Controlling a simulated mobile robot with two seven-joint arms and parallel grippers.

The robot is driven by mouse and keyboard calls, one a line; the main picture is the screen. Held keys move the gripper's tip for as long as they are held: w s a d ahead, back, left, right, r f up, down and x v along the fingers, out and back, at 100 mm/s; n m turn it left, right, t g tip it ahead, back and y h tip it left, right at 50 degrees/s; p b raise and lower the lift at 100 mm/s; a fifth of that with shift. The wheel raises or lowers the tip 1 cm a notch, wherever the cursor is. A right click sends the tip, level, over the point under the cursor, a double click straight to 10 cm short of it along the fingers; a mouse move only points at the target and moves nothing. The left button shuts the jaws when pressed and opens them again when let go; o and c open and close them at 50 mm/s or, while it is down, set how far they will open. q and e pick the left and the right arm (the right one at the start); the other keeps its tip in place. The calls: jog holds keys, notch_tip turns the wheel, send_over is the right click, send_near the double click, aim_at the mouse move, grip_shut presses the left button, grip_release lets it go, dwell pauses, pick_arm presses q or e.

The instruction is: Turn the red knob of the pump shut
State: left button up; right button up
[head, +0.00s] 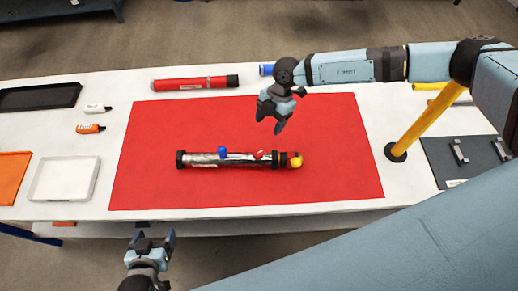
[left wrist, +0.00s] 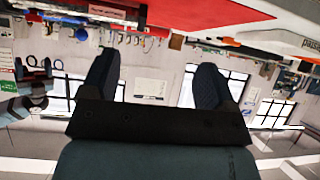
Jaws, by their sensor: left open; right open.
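The pump (head: 205,160) is a silver tube with black ends, lying sideways on the red mat (head: 335,185). Its red knob (head: 259,155) sits right of the middle; its handle angle is too small to tell. A blue knob (head: 222,152) stands up left of it, and a yellow knob (head: 296,161) is at the right end. My right gripper (head: 270,121) is open and empty above the mat, beyond the red knob in the picture and apart from it. My left gripper (head: 154,238) is open and empty in front of the table's near edge; its spread fingers (left wrist: 155,78) show in the left wrist view.
A red tube (head: 190,84) and a blue one (head: 266,69) lie behind the mat. A white tray (head: 64,200), an orange tray (head: 12,165) and two small bottles are at the left. A yellow post (head: 425,122) stands at the right. The mat around the pump is clear.

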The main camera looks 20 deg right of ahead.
aim_at(258, 152)
jog(key=b+x, duration=0.7)
jog(key=x, duration=0.3)
jog(key=shift+a+f, duration=0.1)
jog(key=shift+f, duration=0.1)
jog(key=shift+b+x, duration=0.75)
jog(key=shift+x, duration=0.1)
pick_arm(q)
notch_tip(258, 152, down, 7)
jog(key=d, duration=0.1)
jog(key=shift+w+d+m+h, duration=0.15)
jog(key=shift+w+m+h, duration=0.1)
jog(key=shift+m+h, duration=0.05)
pick_arm(e)
jog(key=shift+r, duration=0.1)
jog(key=shift+c, duration=0.4)
jog(key=c, duration=0.8)
pick_arm(q)
jog(key=shift+s+f, duration=0.1)
jog(key=shift+f, duration=0.1)
pick_arm(e)
jog(key=shift+c, duration=0.2)
